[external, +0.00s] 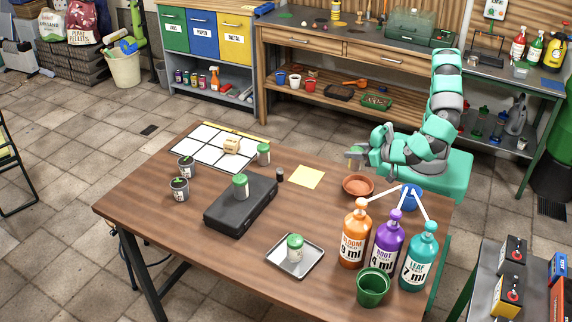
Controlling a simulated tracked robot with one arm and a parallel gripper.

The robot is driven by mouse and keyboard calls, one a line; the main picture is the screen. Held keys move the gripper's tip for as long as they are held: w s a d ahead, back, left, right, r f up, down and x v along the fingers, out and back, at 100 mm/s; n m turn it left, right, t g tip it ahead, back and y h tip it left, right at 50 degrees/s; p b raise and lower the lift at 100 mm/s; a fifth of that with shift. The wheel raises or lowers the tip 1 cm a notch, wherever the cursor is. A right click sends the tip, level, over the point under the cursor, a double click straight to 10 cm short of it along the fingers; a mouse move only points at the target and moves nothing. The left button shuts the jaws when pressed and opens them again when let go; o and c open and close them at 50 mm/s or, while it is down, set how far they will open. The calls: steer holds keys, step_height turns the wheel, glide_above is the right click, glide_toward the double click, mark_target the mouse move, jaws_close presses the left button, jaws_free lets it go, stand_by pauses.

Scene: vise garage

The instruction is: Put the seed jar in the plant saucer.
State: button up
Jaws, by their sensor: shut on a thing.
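The terracotta plant saucer (358,187) lies on the right part of the wooden table, behind the orange bottle. The thing is too small and too covered to name. I cannot tell which jar is the seed jar.
Orange (355,240), purple (389,243) and teal (419,260) bottles stand in front of the saucer, with a green cup (373,288). Two dark-lidded jars (187,168) stand at the left. A yellow note (306,177) lies left of the saucer. The table's front left is clear.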

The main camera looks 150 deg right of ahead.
steer(key=shift+s+a+f, duration=0.15)
steer(key=shift+s+a, duration=0.05)
steer(key=shift+a, duration=0.65)
steer(key=shift+a+f, duration=0.1)
steer(key=shift+f, duration=0.25)
steer(key=b, duration=0.3)
glide_above(358, 188)
step_height(358, 188, down, 7)
steer(key=shift+f, duration=0.15)
steer(key=shift+s, duration=0.1)
steer(key=o, duration=1)
steer(key=p+v, duration=0.4)
steer(key=v, duration=0.8)
